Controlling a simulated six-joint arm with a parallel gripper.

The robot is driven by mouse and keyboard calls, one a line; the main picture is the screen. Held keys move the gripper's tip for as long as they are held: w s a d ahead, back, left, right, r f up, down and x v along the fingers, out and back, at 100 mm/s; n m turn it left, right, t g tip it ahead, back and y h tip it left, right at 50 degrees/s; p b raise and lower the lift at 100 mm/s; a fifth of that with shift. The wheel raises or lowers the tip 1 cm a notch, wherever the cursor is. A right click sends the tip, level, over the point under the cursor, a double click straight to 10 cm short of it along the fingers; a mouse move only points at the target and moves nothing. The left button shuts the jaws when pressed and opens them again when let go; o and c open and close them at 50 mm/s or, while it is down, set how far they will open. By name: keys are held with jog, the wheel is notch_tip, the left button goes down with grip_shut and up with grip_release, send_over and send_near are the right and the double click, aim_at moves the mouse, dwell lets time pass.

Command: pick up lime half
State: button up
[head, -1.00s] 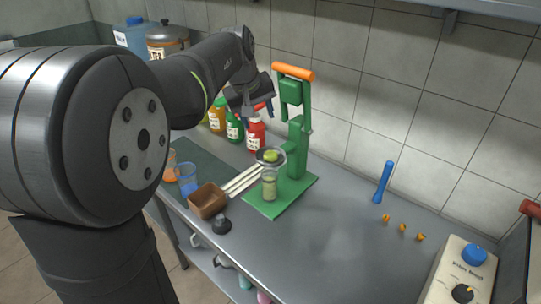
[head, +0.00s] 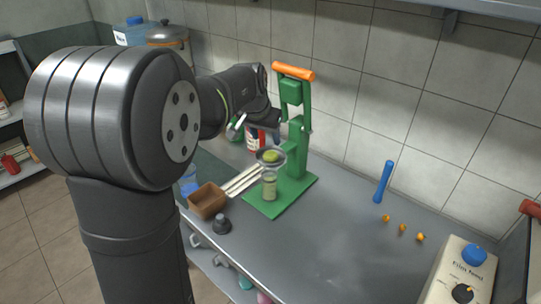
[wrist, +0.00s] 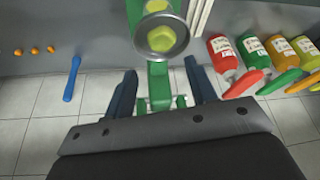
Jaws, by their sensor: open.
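The green lime half (head: 271,156) sits in the round metal strainer (head: 260,161) of the green press (head: 297,150), above a glass of pale juice (head: 269,184). In the wrist view the lime half (wrist: 161,39) lies in the strainer near the top centre, beyond my fingertips. My gripper (wrist: 163,84) is open and empty, its two dark blue fingers apart on either side of the press's green column. In the head view my wrist is behind and left of the press head; the fingers are mostly hidden there.
The press's orange-handled lever (head: 294,71) stands raised. Sauce bottles (wrist: 224,58) stand close to one side.

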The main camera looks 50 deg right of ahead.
aim_at(270, 152)
jog(key=x, duration=0.8)
jog(key=shift+w+d+f, duration=0.25)
jog(key=shift+d+f, duration=0.05)
jog(key=c, duration=0.7)
